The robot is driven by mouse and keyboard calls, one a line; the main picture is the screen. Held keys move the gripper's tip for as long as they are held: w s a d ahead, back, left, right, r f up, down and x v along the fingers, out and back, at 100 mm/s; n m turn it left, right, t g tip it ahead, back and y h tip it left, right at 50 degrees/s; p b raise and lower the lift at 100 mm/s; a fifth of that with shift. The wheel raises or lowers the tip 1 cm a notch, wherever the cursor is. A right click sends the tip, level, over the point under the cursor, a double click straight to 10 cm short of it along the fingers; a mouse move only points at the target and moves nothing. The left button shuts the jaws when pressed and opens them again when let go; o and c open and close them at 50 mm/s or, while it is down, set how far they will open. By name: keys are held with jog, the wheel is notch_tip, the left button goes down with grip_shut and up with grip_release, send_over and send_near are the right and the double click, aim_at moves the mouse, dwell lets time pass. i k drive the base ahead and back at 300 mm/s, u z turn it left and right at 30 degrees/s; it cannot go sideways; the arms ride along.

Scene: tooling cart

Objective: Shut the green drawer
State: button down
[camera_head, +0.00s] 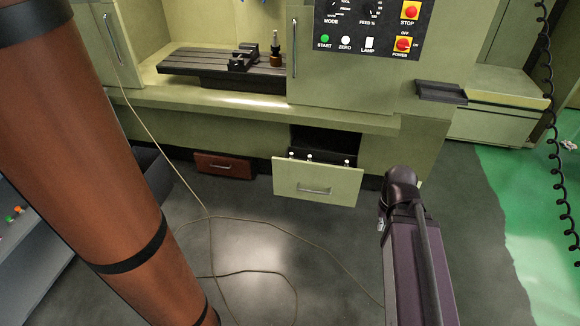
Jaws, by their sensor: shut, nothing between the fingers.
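The green drawer (317,181) is a pale yellow-green drawer low in the machine's base. It stands well pulled out, and its dark inside shows behind the front panel. A metal handle (314,190) is on its front. Several small white-topped items stand just behind the front panel. A dark purplish end part of my arm, which looks like my gripper (397,190), reaches up from the lower right. In the picture it lies to the right of the drawer front, apart from it. No object shows in it. Its separate fingertips are hard to make out.
A red-brown drawer (224,165) sits low to the left of the green one. A thin cable (209,218) lies across the grey floor. A grey cart (45,240) stands at the left, behind my arm. A coiled black cord (555,110) hangs at the right.

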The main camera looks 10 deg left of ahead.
aim_at(325, 179)
jog(key=u, duration=0.05)
jog(key=i, duration=1)
jog(key=z, duration=0.05)
